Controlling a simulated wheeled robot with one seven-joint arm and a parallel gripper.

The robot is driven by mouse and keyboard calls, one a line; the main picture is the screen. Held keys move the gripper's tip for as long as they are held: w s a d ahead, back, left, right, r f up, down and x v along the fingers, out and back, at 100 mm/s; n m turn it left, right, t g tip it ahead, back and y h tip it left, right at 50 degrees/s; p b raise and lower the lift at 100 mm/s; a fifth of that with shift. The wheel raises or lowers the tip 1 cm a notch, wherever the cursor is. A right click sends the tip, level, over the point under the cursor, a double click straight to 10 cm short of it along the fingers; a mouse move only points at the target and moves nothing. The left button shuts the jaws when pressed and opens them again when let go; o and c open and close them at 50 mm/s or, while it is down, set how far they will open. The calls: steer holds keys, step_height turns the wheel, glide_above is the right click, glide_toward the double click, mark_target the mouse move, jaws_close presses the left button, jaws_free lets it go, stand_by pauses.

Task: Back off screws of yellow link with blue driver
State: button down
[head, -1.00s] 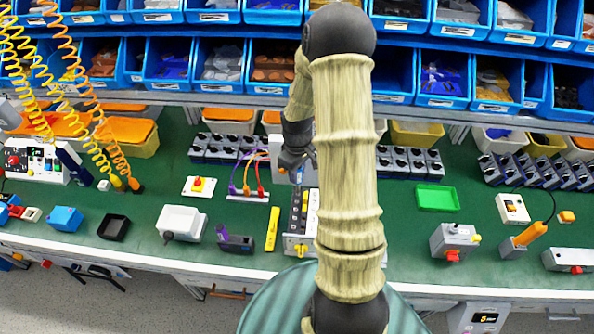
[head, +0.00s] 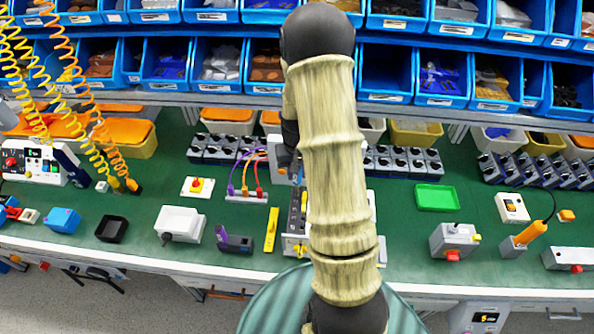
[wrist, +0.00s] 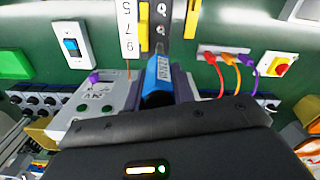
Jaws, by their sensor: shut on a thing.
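My gripper (wrist: 160,88) is shut on the blue driver (wrist: 158,72), whose handle shows between the fingers in the wrist view. The driver's tip is hard to make out. The dark terminal strip (wrist: 162,34) lies ahead of the driver, with a numbered white edge beside it. The yellow link (wrist: 144,26) sits along this strip; its screws are too small to tell. In the head view the terminal block (head: 293,222) stands on the green bench, partly hidden by my arm. My gripper (head: 287,155) is above and behind the block, partly covered by the arm.
A loose yellow bar (head: 271,230) lies left of the block. A socket strip (head: 247,198) with purple, orange and red leads stands behind it. A grey box with a purple knob (wrist: 95,78) is left in the wrist view. Blue bins (head: 385,75) line the back.

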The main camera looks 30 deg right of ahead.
steer(key=m+p, duration=0.1)
steer(key=m, duration=0.4)
steer(key=shift+r+m, duration=0.15)
steer(key=shift+m, duration=1.25)
steer(key=shift+s+a+m+p, duration=0.1)
steer(key=shift+m+p, duration=0.45)
steer(key=shift+m, duration=0.15)
steer(key=m+p, duration=0.1)
steer(key=m, duration=0.2)
steer(key=shift+s, duration=0.1)
steer(key=m+p, duration=0.1)
steer(key=m, duration=0.2)
steer(key=shift+m, duration=0.3)
